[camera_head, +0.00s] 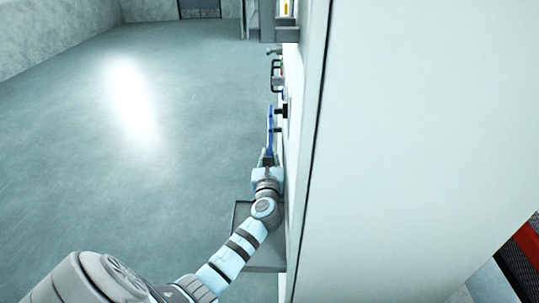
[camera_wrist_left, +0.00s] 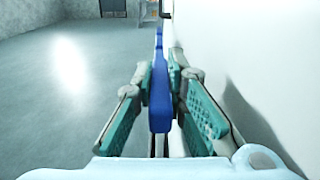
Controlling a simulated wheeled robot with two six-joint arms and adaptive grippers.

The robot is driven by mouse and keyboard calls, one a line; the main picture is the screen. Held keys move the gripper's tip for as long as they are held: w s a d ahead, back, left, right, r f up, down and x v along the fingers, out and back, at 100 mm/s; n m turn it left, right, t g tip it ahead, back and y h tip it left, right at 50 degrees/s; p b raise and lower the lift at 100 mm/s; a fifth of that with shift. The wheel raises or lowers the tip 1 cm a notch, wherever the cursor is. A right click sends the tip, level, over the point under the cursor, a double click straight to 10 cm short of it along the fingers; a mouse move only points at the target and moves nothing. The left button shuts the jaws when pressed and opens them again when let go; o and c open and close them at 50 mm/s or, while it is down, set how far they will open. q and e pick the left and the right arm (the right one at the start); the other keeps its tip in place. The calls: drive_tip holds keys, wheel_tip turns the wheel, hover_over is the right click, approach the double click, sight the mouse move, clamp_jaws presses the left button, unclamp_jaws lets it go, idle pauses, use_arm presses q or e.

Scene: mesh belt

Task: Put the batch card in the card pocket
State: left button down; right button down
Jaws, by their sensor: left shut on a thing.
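My left gripper (camera_head: 267,158) is close beside the tall white wall panel, at the end of my outstretched left arm. It is shut on a thin blue piece, apparently the batch card (camera_head: 270,132), which sticks out ahead of the fingers. In the left wrist view the blue card (camera_wrist_left: 160,95) stands upright and nearly edge-on between the two teal finger pads of the gripper (camera_wrist_left: 158,88). I cannot make out the card pocket for certain; the panel's face is seen at a very steep angle. My right gripper is not in view.
The white panel (camera_head: 420,130) fills the right side. Small black fittings (camera_head: 281,111) and a dark handle (camera_head: 276,74) stick out from its face near the card. A grey ledge (camera_head: 240,213) lies below my left wrist. The floor (camera_head: 110,170) to the left is clear.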

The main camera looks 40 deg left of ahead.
use_arm(q)
drive_tip(key=shift+f+b, duration=0.9)
drive_tip(key=shift+f, duration=0.3)
drive_tip(key=c, duration=1.5)
unclamp_jaws()
drive_tip(key=shift+c, duration=0.2)
drive_tip(key=shift+d, duration=0.1)
drive_tip(key=v, duration=1.2)
drive_tip(key=shift+s+r, duration=0.1)
drive_tip(key=shift+r, duration=0.05)
